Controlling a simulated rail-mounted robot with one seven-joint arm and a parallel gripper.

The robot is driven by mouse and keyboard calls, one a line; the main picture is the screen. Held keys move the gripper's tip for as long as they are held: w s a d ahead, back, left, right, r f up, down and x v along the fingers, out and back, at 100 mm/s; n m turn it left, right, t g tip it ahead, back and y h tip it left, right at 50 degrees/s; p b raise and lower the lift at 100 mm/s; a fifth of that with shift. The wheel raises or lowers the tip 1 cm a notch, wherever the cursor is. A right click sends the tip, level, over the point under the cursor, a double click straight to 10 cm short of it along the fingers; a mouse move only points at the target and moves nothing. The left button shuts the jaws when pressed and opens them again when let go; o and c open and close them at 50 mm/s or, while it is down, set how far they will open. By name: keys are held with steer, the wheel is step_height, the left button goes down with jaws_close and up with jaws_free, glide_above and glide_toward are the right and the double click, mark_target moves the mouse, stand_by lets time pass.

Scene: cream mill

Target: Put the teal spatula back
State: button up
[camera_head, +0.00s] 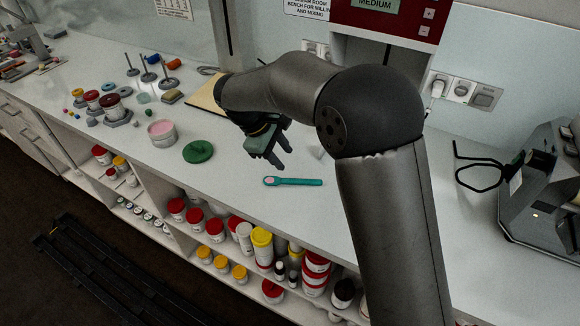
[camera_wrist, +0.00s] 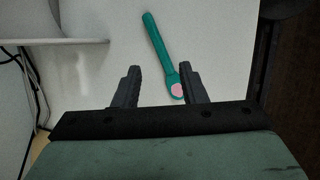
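The teal spatula (camera_head: 298,181) lies flat on the white bench top, with pink matter on its rounded end at the left. It also shows in the wrist view (camera_wrist: 157,43), its pink-smeared end near the right finger. My gripper (camera_head: 273,160) is open and empty, above the bench just behind and left of the spatula. In the wrist view my gripper (camera_wrist: 161,72) has its two fingers well apart. A white jar with pink contents (camera_head: 162,133) stands open to the left, and a green round lid (camera_head: 198,151) lies beside it.
Several jars and stands (camera_head: 110,105) occupy the left of the bench. A tan board (camera_head: 207,94) lies behind my gripper. A machine with a black cable (camera_head: 545,190) stands at the right. Shelves of jars (camera_head: 225,235) lie below the front edge. The bench around the spatula is clear.

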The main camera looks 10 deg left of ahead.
steer(key=v, duration=0.4)
steer(key=shift+a+r, duration=0.15)
steer(key=shift+r, duration=0.2)
steer(key=s+d+r+m+g+y, duration=0.1)
steer(key=s+d+m, duration=0.35)
steer(key=d, duration=0.65)
steer(key=s+d+r+m+g+y, duration=0.1)
steer(key=s+d+r+m, duration=0.3)
steer(key=d, duration=0.6)
steer(key=s+d+f+m+y, duration=0.1)
steer(key=s+d+f+m, duration=0.2)
steer(key=s, duration=0.4)
steer(key=s+d+f+m+y, duration=0.2)
steer(key=s+d+f+m, duration=0.1)
steer(key=s+d, duration=0.3)
steer(key=shift+s+f+m+t, duration=0.4)
steer(key=shift+s+f, duration=0.35)
steer(key=shift+s, duration=0.45)
